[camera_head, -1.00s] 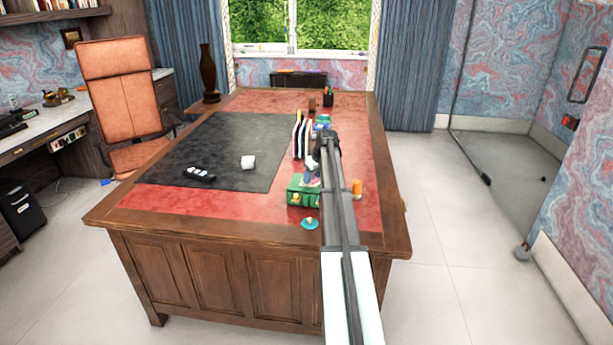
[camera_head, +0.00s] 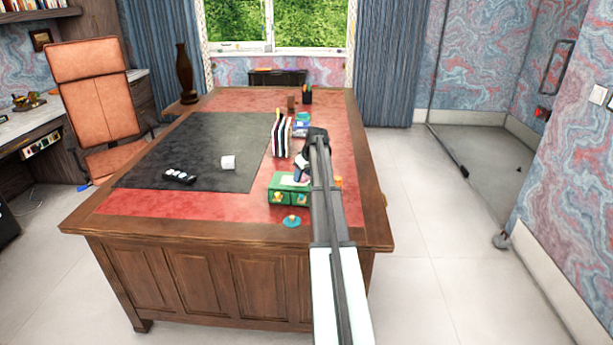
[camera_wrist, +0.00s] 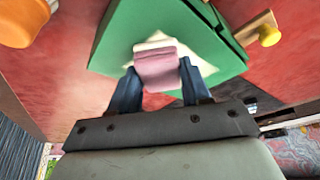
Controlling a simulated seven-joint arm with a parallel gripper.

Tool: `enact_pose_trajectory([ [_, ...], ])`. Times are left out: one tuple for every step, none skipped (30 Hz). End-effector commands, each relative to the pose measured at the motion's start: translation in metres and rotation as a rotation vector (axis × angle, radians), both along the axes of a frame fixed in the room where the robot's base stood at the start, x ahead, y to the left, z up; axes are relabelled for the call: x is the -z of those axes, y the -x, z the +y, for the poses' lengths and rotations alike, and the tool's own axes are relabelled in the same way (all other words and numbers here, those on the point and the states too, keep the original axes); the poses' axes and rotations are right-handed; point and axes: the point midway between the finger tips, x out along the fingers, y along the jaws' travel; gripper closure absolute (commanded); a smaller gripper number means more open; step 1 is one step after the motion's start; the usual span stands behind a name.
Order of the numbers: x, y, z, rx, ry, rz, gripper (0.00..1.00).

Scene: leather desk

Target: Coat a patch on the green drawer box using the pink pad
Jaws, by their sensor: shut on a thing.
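The green drawer box (camera_head: 277,182) stands on the red leather near the right front of the desk, with yellow knobs on its front. In the wrist view its green top (camera_wrist: 118,38) lies under my gripper (camera_wrist: 158,80), with a pale patch (camera_wrist: 190,47) on it. My gripper is shut on the pink pad (camera_wrist: 157,68), which has a whitish layer at its far edge. The pad is over the patch; I cannot tell whether it touches. In the head view my gripper (camera_head: 301,172) is over the box, partly hidden by my arm.
A teal disc with a knob (camera_head: 292,221) lies in front of the box. An orange thing (camera_wrist: 20,22) stands close beside the box. Upright books (camera_head: 282,137) stand behind it.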

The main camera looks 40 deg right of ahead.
Motion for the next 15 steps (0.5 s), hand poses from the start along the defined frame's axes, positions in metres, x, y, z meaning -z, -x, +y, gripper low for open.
enact_pose_trajectory([
  [0.0, -0.005, 0.004, -0.001, -0.001, 0.0, 0.77],
  [0.0, -0.007, 0.005, -0.001, -0.001, 0.0, 0.77],
  [0.0, -0.01, 0.008, -0.002, 0.0, 0.0, 0.77],
  [0.0, -0.012, 0.01, -0.002, 0.0, 0.0, 0.77],
  [0.0, -0.014, 0.011, -0.002, 0.0, 0.0, 0.77],
  [0.0, -0.017, 0.013, -0.002, 0.0, 0.0, 0.77],
  [0.0, -0.019, 0.015, -0.002, 0.0, -0.001, 0.77],
  [0.0, -0.021, 0.017, -0.001, -0.001, -0.001, 0.77],
  [0.0, -0.024, 0.019, -0.001, -0.001, -0.001, 0.77],
  [0.0, -0.026, 0.021, -0.001, -0.001, -0.001, 0.77],
  [0.0, -0.028, 0.023, -0.001, -0.001, -0.001, 0.77],
  [0.0, -0.031, 0.025, -0.001, -0.001, -0.001, 0.77],
  [0.0, -0.033, 0.027, -0.001, -0.001, -0.001, 0.77],
  [0.0, -0.035, 0.029, -0.002, 0.001, -0.001, 0.77],
  [0.0, -0.037, 0.031, -0.002, 0.001, 0.0, 0.77],
])
